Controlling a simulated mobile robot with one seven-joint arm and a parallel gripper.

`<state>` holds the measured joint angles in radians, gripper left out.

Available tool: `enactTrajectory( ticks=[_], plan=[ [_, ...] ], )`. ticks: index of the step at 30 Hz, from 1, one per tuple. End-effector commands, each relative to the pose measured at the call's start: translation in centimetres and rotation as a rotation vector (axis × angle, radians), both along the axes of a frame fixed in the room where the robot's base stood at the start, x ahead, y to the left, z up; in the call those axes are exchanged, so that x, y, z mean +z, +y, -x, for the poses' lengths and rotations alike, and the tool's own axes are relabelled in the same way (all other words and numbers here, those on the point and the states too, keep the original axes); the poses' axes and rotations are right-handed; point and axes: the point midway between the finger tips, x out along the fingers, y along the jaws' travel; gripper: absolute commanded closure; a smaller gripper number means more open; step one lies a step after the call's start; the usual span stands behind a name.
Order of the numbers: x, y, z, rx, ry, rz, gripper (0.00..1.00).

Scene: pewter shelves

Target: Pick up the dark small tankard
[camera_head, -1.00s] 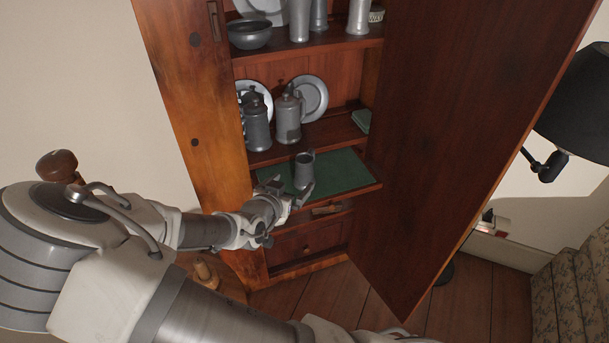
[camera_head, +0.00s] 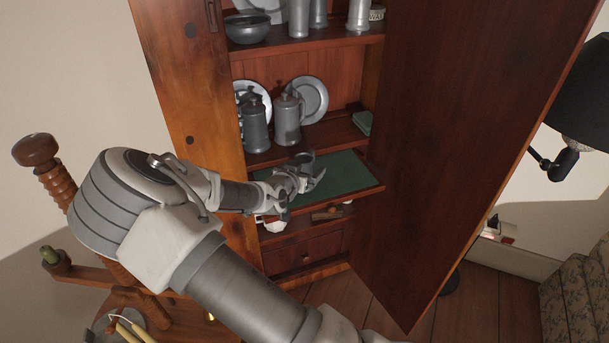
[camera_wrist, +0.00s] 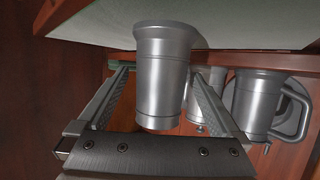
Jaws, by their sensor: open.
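The dark small tankard (camera_wrist: 165,75) is a plain grey pewter cup with a flared base band. In the wrist view it appears upside down against the green-lined pull-out slide (camera_wrist: 95,18), between the two fingers of my gripper (camera_wrist: 160,74). The fingers are open, one on each side, with a visible gap at the left; contact on the right cannot be told.
Two lidded flagons (camera_head: 287,120) and pewter plates (camera_head: 311,98) stand on the shelf just above. A grey handled vessel (camera_wrist: 255,104) shows close on the right in the wrist view. The open cabinet door (camera_head: 440,140) bounds the right side. The slide's right part is clear.

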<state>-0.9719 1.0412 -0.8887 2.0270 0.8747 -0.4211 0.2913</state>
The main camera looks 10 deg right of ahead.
Motion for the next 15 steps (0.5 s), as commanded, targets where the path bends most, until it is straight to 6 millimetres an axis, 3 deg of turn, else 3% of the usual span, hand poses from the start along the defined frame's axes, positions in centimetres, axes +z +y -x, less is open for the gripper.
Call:
enactTrajectory(
  ticks=[5, 15],
  plan=[
    [0.04, 0.03, -0.01, 0.001, 0.000, 0.000, 0.00],
    [0.05, 0.04, 0.01, 0.001, 0.000, 0.000, 0.59]
  ],
)
